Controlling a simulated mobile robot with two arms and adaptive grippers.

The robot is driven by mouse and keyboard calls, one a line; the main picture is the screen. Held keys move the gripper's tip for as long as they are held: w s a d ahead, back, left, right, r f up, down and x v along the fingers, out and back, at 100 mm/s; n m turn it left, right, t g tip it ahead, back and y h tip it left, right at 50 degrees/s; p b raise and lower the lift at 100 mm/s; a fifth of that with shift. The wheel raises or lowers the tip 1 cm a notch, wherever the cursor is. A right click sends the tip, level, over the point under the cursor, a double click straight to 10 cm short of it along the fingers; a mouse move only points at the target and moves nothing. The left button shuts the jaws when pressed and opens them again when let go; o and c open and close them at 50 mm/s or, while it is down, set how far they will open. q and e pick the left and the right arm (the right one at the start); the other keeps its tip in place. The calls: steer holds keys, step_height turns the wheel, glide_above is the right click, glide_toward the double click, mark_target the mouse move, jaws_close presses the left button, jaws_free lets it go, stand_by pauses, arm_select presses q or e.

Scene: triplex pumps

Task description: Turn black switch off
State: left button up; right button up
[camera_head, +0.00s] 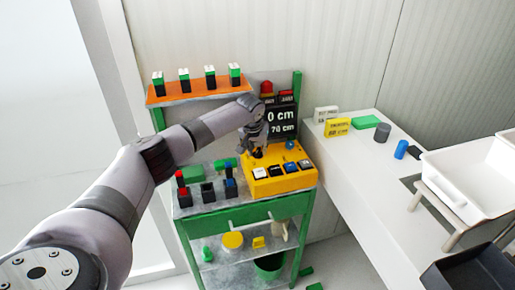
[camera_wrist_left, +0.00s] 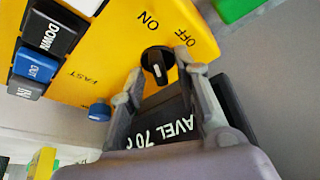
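The black switch (camera_wrist_left: 157,63) is a round knob with a white mark on the yellow control box (camera_wrist_left: 110,60), near the printed words ON and OFF. In the left wrist view my left gripper (camera_wrist_left: 158,75) is open, with one fingertip on either side of the knob. Gaps seem to show between the fingertips and the knob; whether either touches is unclear. In the head view my left gripper (camera_head: 254,147) is over the back left of the yellow control box (camera_head: 300,181) and hides the switch. My right gripper is not in view.
A black display (camera_head: 281,122) stands behind the box, and a blue knob (camera_wrist_left: 100,111) and several push buttons (camera_head: 276,170) are on it. An orange shelf (camera_head: 200,91) with several switches is above. A white table (camera_head: 345,165) with blocks stands to the right.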

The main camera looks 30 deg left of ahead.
arm_select(q)
jaws_close()
stand_by(0.3)
steer(key=shift+m+h+p, duration=0.3)
steer(key=shift+m+p, duration=0.05)
steer(key=shift+m, duration=0.45)
steer(key=shift+o, duration=0.5)
jaws_free()
steer(key=shift+o, duration=0.2)
steer(key=shift+f, duration=0.1)
